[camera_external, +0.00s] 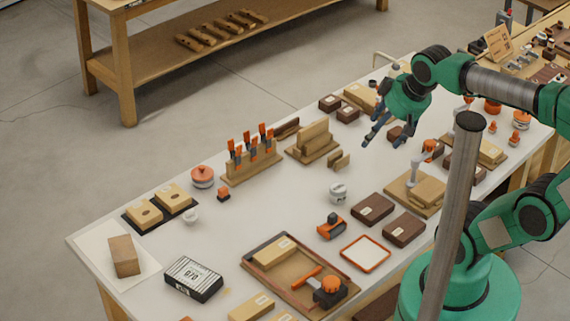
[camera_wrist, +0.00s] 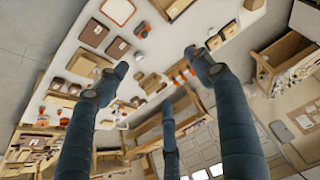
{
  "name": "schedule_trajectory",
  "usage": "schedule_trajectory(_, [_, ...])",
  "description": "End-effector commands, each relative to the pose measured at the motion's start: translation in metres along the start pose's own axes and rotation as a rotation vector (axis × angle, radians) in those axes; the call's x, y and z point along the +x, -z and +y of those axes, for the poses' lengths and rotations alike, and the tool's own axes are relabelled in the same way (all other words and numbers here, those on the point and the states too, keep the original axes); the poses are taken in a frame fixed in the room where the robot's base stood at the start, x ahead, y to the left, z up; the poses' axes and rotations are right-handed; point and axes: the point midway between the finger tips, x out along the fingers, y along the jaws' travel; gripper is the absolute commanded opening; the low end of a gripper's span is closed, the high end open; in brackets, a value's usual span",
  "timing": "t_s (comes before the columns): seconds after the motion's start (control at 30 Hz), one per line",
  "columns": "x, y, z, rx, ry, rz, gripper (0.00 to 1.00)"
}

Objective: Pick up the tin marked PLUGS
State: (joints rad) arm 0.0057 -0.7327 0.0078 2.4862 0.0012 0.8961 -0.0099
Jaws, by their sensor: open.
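I cannot read the word PLUGS on anything. A small white-grey tin (camera_external: 338,193) with a lid stands upright near the middle of the bench; its marking is too small to read. A smaller white round container (camera_external: 191,216) and a round orange-lidded pot (camera_external: 202,177) stand further left. My gripper (camera_external: 382,141) is open and empty, above the bench and to the upper right of the white-grey tin, apart from it. In the wrist view my gripper (camera_wrist: 157,66) shows its spread fingers with nothing between them.
Dark brown boxes (camera_external: 373,209), an orange-rimmed tray (camera_external: 365,253) and an orange-black tool (camera_external: 331,226) lie close to the white-grey tin. A rack of orange-handled tools (camera_external: 251,163) and a wooden block stand (camera_external: 313,146) rise behind it. Bare bench top (camera_external: 290,200) lies left of it.

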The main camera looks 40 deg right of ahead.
Motion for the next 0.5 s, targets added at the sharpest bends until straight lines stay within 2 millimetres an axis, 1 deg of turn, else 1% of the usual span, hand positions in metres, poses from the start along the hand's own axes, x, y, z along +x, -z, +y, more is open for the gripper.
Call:
schedule_trajectory(0.17, [0.012,0.019,0.005,-0.008,-0.005,-0.032,0.66])
schedule_trajectory(0.27, [0.023,0.035,0.011,-0.015,-0.008,-0.055,0.66])
schedule_trajectory(0.37, [0.038,0.052,0.017,-0.025,-0.010,-0.083,0.66])
schedule_trajectory(0.5, [0.062,0.076,0.028,-0.038,-0.012,-0.121,0.66])
